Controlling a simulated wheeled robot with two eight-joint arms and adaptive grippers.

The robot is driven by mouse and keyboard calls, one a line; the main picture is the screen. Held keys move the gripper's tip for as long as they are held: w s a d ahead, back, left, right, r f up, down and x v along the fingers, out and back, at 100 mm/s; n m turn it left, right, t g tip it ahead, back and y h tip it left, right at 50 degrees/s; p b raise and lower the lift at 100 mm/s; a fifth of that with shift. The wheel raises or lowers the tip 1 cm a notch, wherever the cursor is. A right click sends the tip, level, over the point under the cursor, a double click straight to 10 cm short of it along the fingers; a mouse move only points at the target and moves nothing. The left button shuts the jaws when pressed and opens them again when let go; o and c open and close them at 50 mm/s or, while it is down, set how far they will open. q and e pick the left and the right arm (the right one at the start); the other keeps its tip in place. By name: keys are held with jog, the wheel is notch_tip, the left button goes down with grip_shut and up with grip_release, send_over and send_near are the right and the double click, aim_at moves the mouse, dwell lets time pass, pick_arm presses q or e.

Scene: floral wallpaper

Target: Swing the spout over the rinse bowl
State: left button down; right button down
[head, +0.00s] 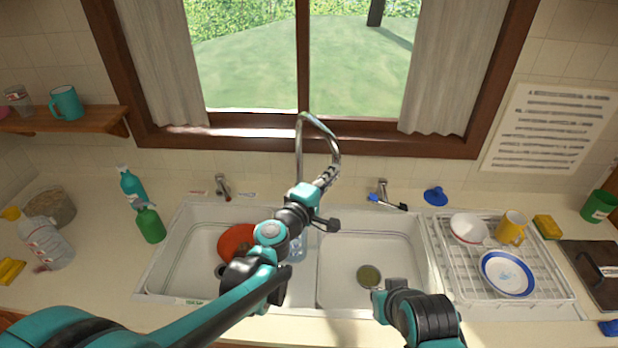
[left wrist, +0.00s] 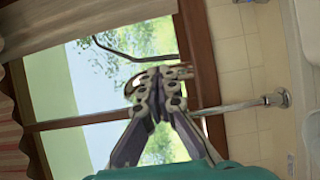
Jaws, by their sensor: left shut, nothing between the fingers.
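The chrome spout (head: 300,140) rises behind the sink and arches to the right; its end is hidden around my left gripper. My left gripper (head: 330,177) is shut and empty, beside the descending part of the spout. In the left wrist view the shut fingers (left wrist: 165,75) cover part of the spout tube (left wrist: 240,105); I cannot tell whether they touch it. The sink has a left bowl (head: 185,255) and a right bowl (head: 400,250); no readable label shows which is the rinse bowl. My right arm shows at the bottom, its fingers out of sight.
A drying rack (head: 455,265) with dishes stands at the right. Tap handles (head: 222,187) and (head: 383,188) flank the spout. The window frame (head: 240,135) is close behind. The right bowl looks mostly clear.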

pick_arm(q)
jog(key=d, duration=0.1)
jog(key=w+d, duration=0.1)
jog(key=d, duration=0.1)
jog(key=w+d, duration=0.1)
jog(key=d, duration=0.1)
jog(key=shift+d, duration=0.1)
jog(key=shift+w, duration=0.1)
dwell(0.4)
